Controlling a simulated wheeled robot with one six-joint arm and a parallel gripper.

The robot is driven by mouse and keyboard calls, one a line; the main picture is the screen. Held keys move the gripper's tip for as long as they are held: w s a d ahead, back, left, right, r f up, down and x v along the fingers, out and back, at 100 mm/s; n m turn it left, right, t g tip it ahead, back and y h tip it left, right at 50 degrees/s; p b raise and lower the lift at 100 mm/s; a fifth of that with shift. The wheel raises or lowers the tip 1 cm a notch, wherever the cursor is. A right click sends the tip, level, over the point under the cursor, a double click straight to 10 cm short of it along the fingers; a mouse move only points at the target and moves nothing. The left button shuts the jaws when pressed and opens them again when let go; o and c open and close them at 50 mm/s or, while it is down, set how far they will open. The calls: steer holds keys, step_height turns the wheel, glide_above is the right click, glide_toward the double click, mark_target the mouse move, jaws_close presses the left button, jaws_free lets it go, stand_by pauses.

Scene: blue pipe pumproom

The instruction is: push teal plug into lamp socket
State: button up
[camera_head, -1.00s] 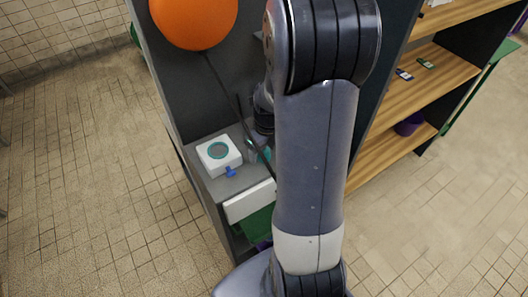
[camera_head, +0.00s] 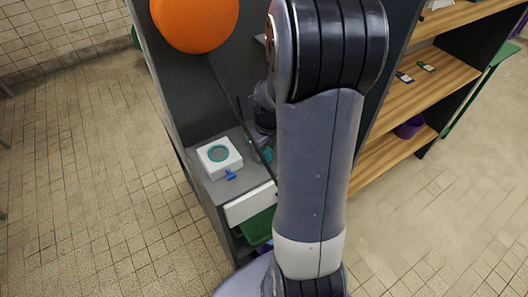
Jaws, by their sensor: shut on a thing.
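A white box (camera_head: 221,160) with a teal ring around a round grey top sits on the grey shelf; it looks like the lamp socket. The teal plug (camera_head: 267,154) shows only as a small patch to the right of the box, apart from it. My gripper (camera_head: 264,146) is small and dark here, largely hidden by my own arm. It is shut on the teal plug, just right of the socket and at the shelf. Its fingertips and the plug's lower end cannot be made out clearly.
A large orange lamp shade (camera_head: 195,22) hangs above, with a dark cord (camera_head: 228,98) running down towards the plug. A small blue piece (camera_head: 231,175) is at the box's front. A white drawer front (camera_head: 250,204) lies below. Wooden shelves (camera_head: 405,100) stand at right.

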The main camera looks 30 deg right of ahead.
step_height(320, 180, up, 9)
steer(key=shift+f, duration=0.1)
stand_by(0.5)
